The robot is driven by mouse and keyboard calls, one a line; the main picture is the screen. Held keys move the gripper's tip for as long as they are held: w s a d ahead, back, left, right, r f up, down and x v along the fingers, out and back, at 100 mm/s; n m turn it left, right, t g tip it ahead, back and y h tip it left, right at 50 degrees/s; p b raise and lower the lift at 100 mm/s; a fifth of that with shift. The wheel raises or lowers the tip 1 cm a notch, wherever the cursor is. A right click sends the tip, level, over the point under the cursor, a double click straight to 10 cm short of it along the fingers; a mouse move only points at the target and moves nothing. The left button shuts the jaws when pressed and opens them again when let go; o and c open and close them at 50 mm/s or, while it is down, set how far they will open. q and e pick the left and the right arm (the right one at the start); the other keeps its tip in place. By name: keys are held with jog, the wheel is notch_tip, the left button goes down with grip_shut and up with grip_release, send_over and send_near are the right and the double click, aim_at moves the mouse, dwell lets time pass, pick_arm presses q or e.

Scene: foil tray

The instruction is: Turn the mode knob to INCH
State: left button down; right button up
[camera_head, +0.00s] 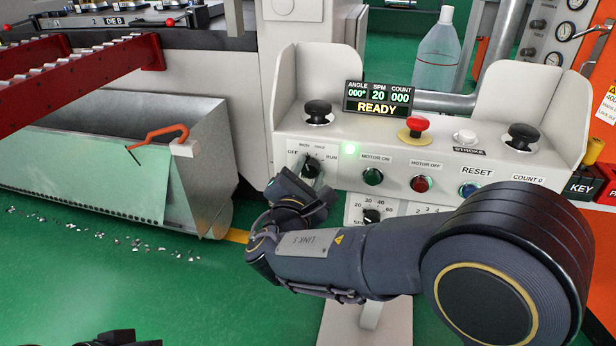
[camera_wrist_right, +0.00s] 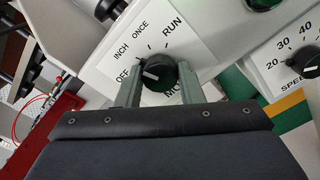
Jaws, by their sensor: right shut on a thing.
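The mode knob (camera_wrist_right: 166,82) is black with a white pointer line, on a white plate marked OFF, INCH, ONCE and RUN. In the right wrist view the pointer faces left, on the OFF and INCH side; I cannot tell which mark it meets exactly. My right gripper (camera_wrist_right: 161,88) is shut on the knob, one grey finger on each side. In the head view the knob (camera_head: 311,167) shows just above my right gripper (camera_head: 304,184), whose fingertips are mostly hidden. A dark part of my left arm or gripper (camera_head: 122,340) barely shows at the bottom edge.
Right of the knob are a green button (camera_head: 373,176), a red button (camera_head: 420,183) and a blue button (camera_head: 468,189). A speed knob (camera_head: 372,215) is below. A red emergency stop (camera_head: 417,124) and black palm buttons stand above. A metal bin (camera_head: 205,200) is at left.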

jog(key=o, duration=1)
jog(key=p+v, duration=0.1)
jog(key=v, duration=0.6)
jog(key=shift+s, duration=0.4)
jog(key=shift+a, duration=0.1)
